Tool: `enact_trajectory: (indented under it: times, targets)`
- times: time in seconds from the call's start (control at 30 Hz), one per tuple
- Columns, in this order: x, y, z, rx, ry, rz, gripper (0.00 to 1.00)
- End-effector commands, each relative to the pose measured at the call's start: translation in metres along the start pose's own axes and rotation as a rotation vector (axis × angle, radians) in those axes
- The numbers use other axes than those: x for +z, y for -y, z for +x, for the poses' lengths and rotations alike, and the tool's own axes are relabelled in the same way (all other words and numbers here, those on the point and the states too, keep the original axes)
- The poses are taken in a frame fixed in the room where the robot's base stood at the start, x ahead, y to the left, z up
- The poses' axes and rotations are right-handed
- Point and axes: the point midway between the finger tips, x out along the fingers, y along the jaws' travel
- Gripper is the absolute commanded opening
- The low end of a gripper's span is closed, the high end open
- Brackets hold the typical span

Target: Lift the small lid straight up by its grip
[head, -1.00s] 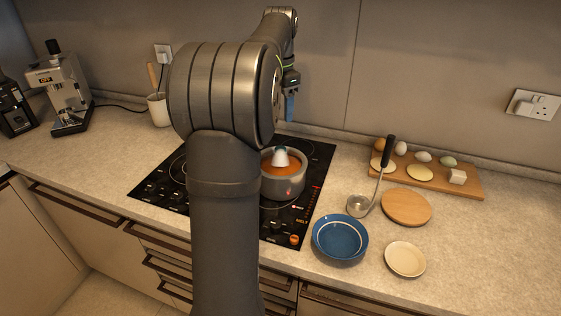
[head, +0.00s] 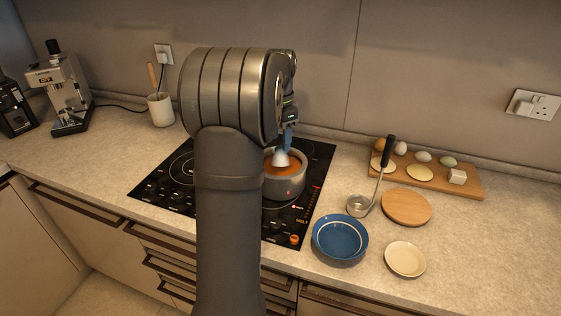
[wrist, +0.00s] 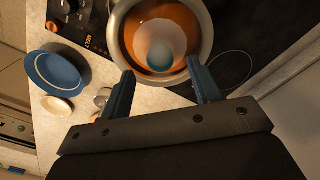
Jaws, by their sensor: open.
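A grey pot (head: 285,186) with orange contents stands on the hob in the head view, partly behind my arm. A small pale cone-shaped piece with a teal top, which I take as the small lid (head: 281,160), sits in the middle of the orange. In the wrist view the small lid (wrist: 159,50) is at top centre, inside the rim of the pot (wrist: 118,38). My gripper (wrist: 161,68) is open and empty, its two blue fingers spread wide to either side of the lid's teal part. In the head view the fingers are just above the lid; contact cannot be told.
A black hob (head: 318,160) lies under the pot. To its right are a blue bowl (head: 340,237), a cream dish (head: 405,259), a ladle (head: 358,206), a round wooden board (head: 406,207) and a board with eggs (head: 470,187). The wall is close behind.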

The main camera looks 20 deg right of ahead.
Motion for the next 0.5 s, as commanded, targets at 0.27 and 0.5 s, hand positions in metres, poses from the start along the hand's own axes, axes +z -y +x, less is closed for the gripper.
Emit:
enact_trajectory:
  times: [0.27, 0.5]
  targets:
    - [0.000, 0.000, 0.037, 0.002, 0.002, 0.000, 0.57]
    - [-0.001, 0.000, 0.052, 0.001, 0.000, 0.000, 0.57]
